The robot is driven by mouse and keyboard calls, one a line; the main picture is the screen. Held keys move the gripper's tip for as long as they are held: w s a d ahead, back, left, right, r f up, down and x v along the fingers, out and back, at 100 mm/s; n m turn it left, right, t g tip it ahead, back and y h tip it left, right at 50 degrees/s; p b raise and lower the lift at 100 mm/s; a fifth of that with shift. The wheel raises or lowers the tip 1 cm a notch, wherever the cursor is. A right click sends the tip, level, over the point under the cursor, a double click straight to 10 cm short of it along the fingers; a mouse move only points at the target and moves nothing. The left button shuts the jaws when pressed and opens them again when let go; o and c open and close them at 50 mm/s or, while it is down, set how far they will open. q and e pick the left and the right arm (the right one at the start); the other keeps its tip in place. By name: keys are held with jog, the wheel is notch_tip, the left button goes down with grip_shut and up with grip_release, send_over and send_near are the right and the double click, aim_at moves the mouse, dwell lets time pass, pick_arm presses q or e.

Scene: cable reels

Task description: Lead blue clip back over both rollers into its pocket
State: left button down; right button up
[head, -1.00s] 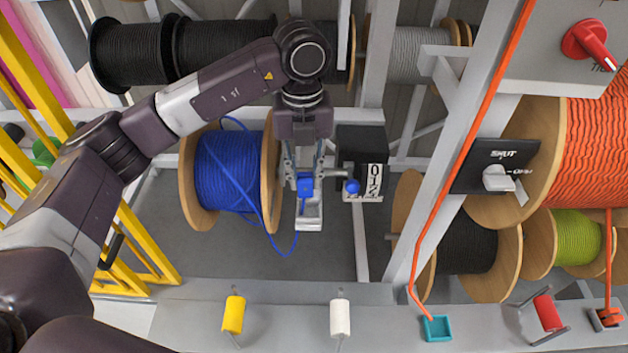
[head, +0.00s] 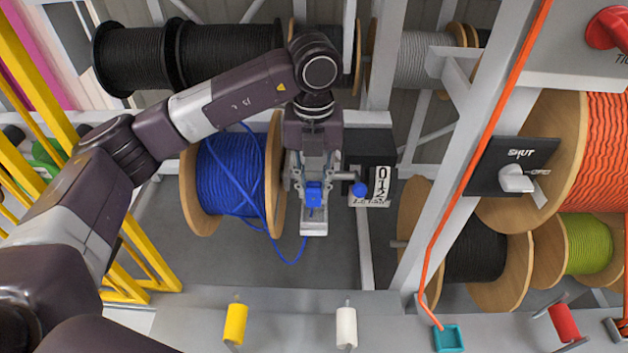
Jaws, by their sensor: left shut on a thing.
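The blue clip (head: 314,195) is between the fingertips of my left gripper (head: 314,186), which is shut on it. It is right in front of a small grey holder (head: 313,229); I cannot tell whether it touches it. A blue cable (head: 292,262) hangs in a loop below the clip and runs to the blue cable reel (head: 223,178) on the left. Along the front beam are a yellow roller (head: 235,323) and a white roller (head: 346,328), with no blue cable over them. A teal open pocket (head: 448,338) sits to their right. My right gripper is not in view.
A black counter box with a dial (head: 381,182) and blue knob stands close right of the gripper. A grey post and an orange line (head: 487,122) rise between it and the shut-off switch (head: 516,178). A red roller (head: 564,322) is at right. Yellow rails stand at left.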

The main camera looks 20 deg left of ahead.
aim_at(314, 202)
pick_arm(q)
jog(key=shift+s+f+b, duration=0.1)
jog(key=shift+f+b, duration=0.55)
jog(key=shift+f, duration=0.65)
jog(key=shift+f+b, duration=1.05)
jog(key=shift+f, duration=0.25)
jog(key=c, duration=1.6)
grip_release()
jog(key=shift+r, duration=0.1)
notch_tip(314, 202, up, 12)
jog(key=shift+f, duration=0.1)
